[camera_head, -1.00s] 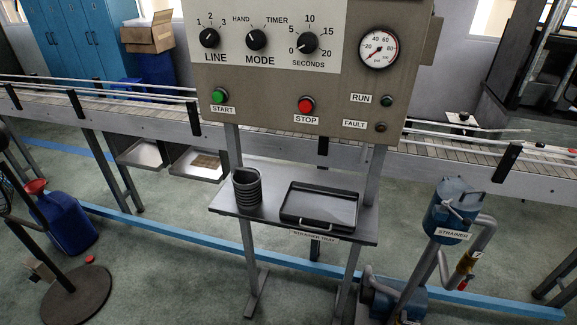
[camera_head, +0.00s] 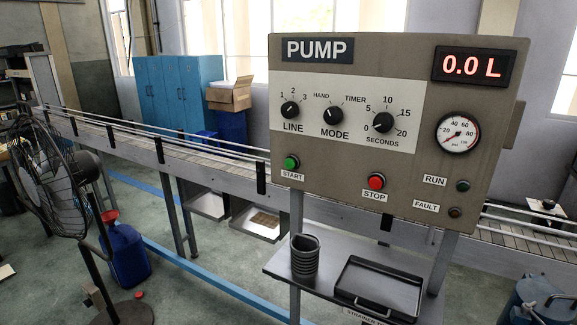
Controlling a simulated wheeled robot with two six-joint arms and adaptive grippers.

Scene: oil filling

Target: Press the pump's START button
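The pump panel (camera_head: 340,205) is a grey-beige box on two legs, right of centre in the head view. Its green START button (camera_head: 291,162) is at the panel's lower left, above a START label. The red STOP button (camera_head: 376,181) is to its right. The display (camera_head: 474,66) reads 0.0 L. The RUN lamp (camera_head: 463,186) and FAULT lamp (camera_head: 455,212) look dark. The LINE knob (camera_head: 290,110), MODE knob (camera_head: 333,116) and SECONDS knob (camera_head: 383,122) sit above the buttons. Neither of my grippers is in view.
A shelf under the panel holds a dark ribbed cup (camera_head: 305,258) and a strainer tray (camera_head: 379,290). A conveyor (camera_head: 215,172) runs behind the panel. A standing fan (camera_head: 52,185) and a blue jug (camera_head: 128,256) are at the left. The space before the panel is clear.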

